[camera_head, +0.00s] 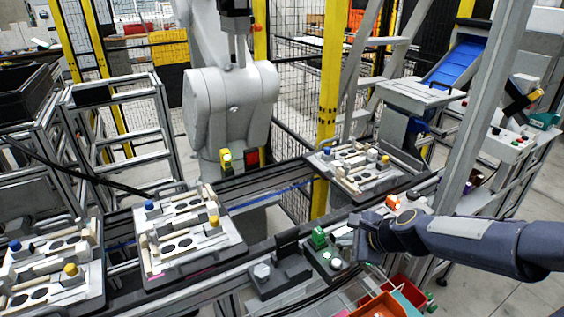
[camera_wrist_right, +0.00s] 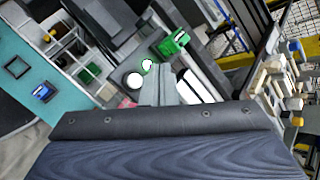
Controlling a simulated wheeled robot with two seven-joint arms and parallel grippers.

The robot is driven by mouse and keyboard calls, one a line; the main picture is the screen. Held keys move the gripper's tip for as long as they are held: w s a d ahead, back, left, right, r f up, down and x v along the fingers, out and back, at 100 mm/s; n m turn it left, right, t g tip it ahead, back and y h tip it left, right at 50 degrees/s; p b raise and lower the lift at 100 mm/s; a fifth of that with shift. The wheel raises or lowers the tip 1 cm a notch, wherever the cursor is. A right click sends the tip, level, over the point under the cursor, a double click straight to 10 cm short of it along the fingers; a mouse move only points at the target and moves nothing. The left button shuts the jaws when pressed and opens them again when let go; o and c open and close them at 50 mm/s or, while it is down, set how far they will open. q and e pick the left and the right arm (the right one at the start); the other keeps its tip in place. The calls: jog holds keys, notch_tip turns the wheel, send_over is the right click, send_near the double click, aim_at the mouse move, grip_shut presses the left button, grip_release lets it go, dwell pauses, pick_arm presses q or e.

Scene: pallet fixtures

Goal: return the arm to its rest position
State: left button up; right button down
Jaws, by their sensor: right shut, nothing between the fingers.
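My right arm (camera_head: 470,242) reaches in from the right edge in the head view. Its gripper (camera_head: 347,232) is over the near side of the conveyor line, close to the green block (camera_head: 318,237) on a dark fixture. In the right wrist view the narrow grey fingers (camera_wrist_right: 157,75) are together with nothing between them. They point toward a round white button and the green block (camera_wrist_right: 174,43). I cannot tell whether the fingertips touch the fixture. My left gripper is not in view.
Pallet fixtures (camera_head: 168,262) with blue and yellow knobs stand along the line. One pallet (camera_head: 345,182) is behind my right gripper. A grey upright post (camera_head: 478,110) rises close behind my right forearm. Red and orange bins (camera_head: 405,290) are below it. A grey industrial robot (camera_head: 230,100) stands behind the conveyor.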

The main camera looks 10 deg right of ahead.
jog(key=s+a+r+n+g, duration=0.1)
jog(key=s+a+r+n, duration=0.1)
jog(key=s+n, duration=0.7)
jog(key=s+a+r+n+g+h, duration=0.1)
jog(key=s+a+r+n, duration=0.1)
jog(key=s+n, duration=0.8)
jog(key=s, duration=0.6)
jog(key=shift+r, duration=0.2)
